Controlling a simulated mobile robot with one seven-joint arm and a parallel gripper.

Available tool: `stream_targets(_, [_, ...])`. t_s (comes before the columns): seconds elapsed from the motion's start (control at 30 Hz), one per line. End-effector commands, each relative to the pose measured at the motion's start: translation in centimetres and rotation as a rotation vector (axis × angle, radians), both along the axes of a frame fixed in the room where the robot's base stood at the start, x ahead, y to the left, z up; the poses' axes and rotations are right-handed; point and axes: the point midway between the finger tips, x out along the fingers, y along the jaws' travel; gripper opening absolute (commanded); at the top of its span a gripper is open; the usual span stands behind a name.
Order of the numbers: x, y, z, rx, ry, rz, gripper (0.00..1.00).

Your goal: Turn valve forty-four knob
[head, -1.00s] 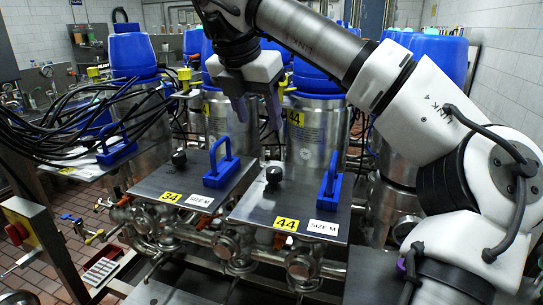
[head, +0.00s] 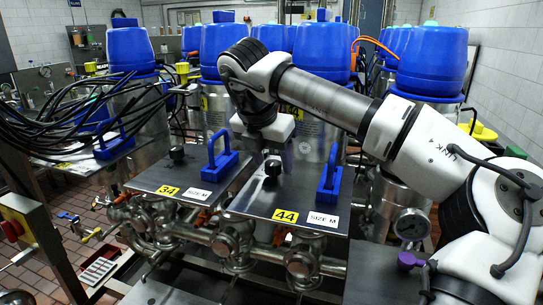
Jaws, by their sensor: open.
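The valve forty-four plate (head: 245,203) is a grey metal panel with a yellow "44" label (head: 285,215) and a white "SIZE M" label. Its small black round knob (head: 272,168) stands near the plate's back left part. My gripper (head: 273,158) points down at this knob, with its fingers open. One finger shows on each side just above or beside the knob in the picture. I cannot tell whether they touch it or how deep they reach around it.
A blue handle (head: 329,180) rises on the plate's right side. To the left is the "34" plate (head: 160,180) with its own black knob (head: 177,153) and blue handle (head: 214,165). Blue-topped canisters (head: 322,50) stand behind. Black cables (head: 60,125) hang at left.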

Motion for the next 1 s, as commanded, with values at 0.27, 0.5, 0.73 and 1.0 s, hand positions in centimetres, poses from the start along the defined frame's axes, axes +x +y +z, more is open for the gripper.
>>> stream_targets(0.27, [0.08,-0.03,-0.23,-0.001,-0.001,0.0,0.54])
stream_targets(0.5, [0.07,-0.02,-0.2,-0.001,-0.001,0.0,0.26])
stream_targets(0.73, [0.07,-0.03,-0.2,0.0,-0.001,0.002,0.09])
stream_targets(1.0, [0.05,-0.09,-0.28,0.001,-0.003,0.063,0.09])
